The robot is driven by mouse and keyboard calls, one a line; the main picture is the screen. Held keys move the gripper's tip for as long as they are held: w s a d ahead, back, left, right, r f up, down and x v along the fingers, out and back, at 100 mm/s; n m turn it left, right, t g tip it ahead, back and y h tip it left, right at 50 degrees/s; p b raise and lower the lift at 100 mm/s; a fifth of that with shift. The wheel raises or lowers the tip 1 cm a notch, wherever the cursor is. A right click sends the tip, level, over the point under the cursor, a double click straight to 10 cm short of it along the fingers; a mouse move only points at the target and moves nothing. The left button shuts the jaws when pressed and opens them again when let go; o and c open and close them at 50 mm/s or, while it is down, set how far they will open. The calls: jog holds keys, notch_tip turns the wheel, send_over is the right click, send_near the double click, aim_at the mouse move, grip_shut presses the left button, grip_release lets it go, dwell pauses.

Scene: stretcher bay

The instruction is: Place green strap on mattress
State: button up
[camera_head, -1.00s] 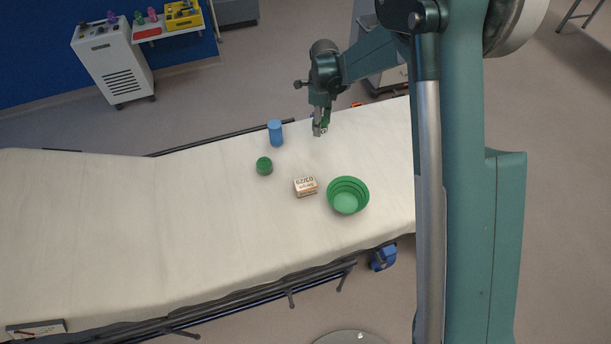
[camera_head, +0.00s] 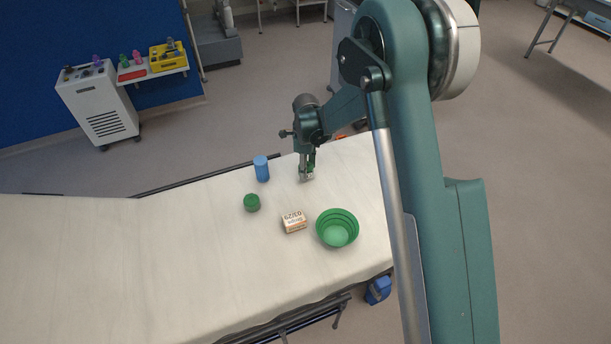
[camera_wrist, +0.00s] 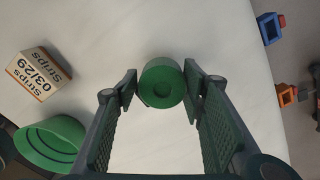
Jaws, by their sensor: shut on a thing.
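The green strap (camera_wrist: 162,84) is a rolled-up coil in the wrist view. My gripper (camera_wrist: 160,85) is shut on it, one finger against each side. In the head view my gripper (camera_head: 306,176) is over the far right part of the pale mattress (camera_head: 190,255), with a bit of green showing at its fingers. The fingertips are low, close to the mattress; I cannot tell whether the strap touches it.
On the mattress are a blue cylinder (camera_head: 261,168), a second green round item (camera_head: 251,202), a Strips box (camera_head: 294,221) and a green bowl (camera_head: 337,228). Small orange and blue parts (camera_wrist: 270,27) lie beyond the mattress edge. The mattress's left half is clear.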

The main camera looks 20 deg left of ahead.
jog(key=shift+f+b, duration=0.3)
jog(key=shift+f, duration=1.6)
jog(key=shift+f, duration=0.15)
jog(key=o, duration=0.9)
notch_tip(320, 180, up, 12)
jog(key=shift+r+p, duration=0.2)
jog(key=shift+p, duration=0.65)
